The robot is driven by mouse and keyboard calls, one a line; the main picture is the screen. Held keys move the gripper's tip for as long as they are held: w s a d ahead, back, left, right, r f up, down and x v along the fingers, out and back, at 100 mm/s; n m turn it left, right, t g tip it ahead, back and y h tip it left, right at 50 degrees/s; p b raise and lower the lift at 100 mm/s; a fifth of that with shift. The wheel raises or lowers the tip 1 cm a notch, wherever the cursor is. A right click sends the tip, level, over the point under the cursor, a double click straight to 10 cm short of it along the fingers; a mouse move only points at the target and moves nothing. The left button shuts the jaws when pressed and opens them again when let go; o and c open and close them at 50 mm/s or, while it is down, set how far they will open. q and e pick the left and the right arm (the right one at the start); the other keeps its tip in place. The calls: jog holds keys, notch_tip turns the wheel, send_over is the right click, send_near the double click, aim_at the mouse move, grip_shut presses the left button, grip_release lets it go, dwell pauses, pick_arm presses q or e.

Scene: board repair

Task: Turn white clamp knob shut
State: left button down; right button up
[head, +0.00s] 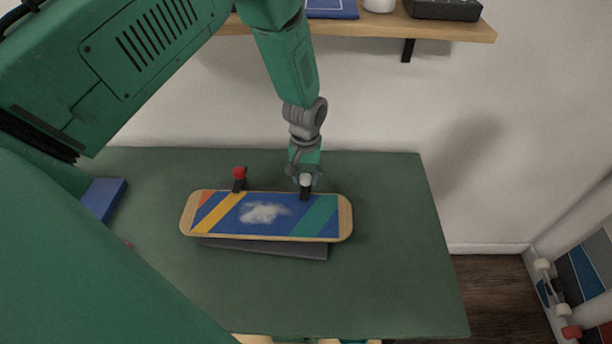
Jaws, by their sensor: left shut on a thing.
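The white clamp knob (305,180) sits on a dark clamp at the far edge of the skateboard deck (265,214), toward its right end. My left gripper (305,175) comes down from above and is shut on the white knob, partly hiding it. A red clamp knob (239,173) stands on a second dark clamp at the same edge, further left, with nothing touching it. The deck is striped blue, yellow and teal with a whitish patch. It lies over a dark grey support (270,249). My right gripper is not in view.
The green table (390,270) has free room right of the deck. A blue object (102,199) lies at the left. A wooden shelf (450,27) above the table holds a dark box (444,9). More boards (585,270) stand at the lower right.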

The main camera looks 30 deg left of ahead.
aim_at(306, 175)
pick_arm(q)
jog(key=shift+w+r, duration=0.15)
jog(key=shift+w, duration=0.2)
jog(key=c, duration=1.3)
grip_release()
jog(key=shift+o, duration=0.6)
jog(key=shift+f, duration=0.2)
jog(key=shift+s+r, duration=0.1)
jog(key=shift+a+r, duration=0.1)
jog(key=shift+r, duration=0.2)
notch_tip(306, 175, up, 7)
jog(key=shift+f, duration=0.2)
